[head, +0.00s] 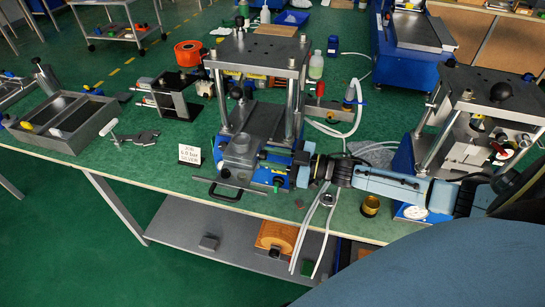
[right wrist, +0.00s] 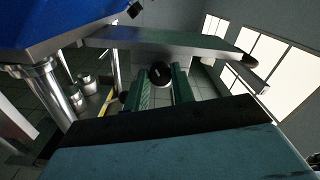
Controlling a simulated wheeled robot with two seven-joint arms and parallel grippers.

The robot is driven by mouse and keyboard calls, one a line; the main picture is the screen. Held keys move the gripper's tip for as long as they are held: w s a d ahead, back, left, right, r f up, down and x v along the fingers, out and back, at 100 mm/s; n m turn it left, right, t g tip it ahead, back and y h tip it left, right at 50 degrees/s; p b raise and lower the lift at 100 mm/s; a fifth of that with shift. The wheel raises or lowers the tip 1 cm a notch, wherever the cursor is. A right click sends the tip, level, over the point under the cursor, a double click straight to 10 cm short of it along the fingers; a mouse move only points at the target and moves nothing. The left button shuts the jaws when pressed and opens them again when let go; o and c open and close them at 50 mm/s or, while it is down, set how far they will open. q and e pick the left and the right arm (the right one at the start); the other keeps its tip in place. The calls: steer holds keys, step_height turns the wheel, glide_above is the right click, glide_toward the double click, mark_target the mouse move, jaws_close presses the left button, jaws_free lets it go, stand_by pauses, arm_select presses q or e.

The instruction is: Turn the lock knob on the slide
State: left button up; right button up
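The middle press has a top plate (head: 258,50) on steel posts and a slide (head: 241,150) carrying a grey block at its front. A bar handle (head: 225,190) sticks out in front of the slide. My right gripper (head: 301,170) is low at the right side of the slide, reaching in from the right. In the right wrist view, a round black knob (right wrist: 160,74) with a pale mark shows between two green, finger-like bars in front of my right gripper (right wrist: 161,88). Whether they touch the knob is unclear. My left gripper is not in view.
A sign card (head: 190,154) stands left of the slide. A brass cup (head: 371,205) and a metal ring (head: 327,200) sit near the bench's front edge, with white tubes hanging over it. Another press (head: 490,90) stands at the right.

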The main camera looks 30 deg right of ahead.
steer(key=shift+c, duration=0.9)
steer(key=shift+m, duration=0.3)
steer(key=shift+m+p, duration=1.1)
steer(key=shift+m, duration=1.5)
steer(key=o, duration=1)
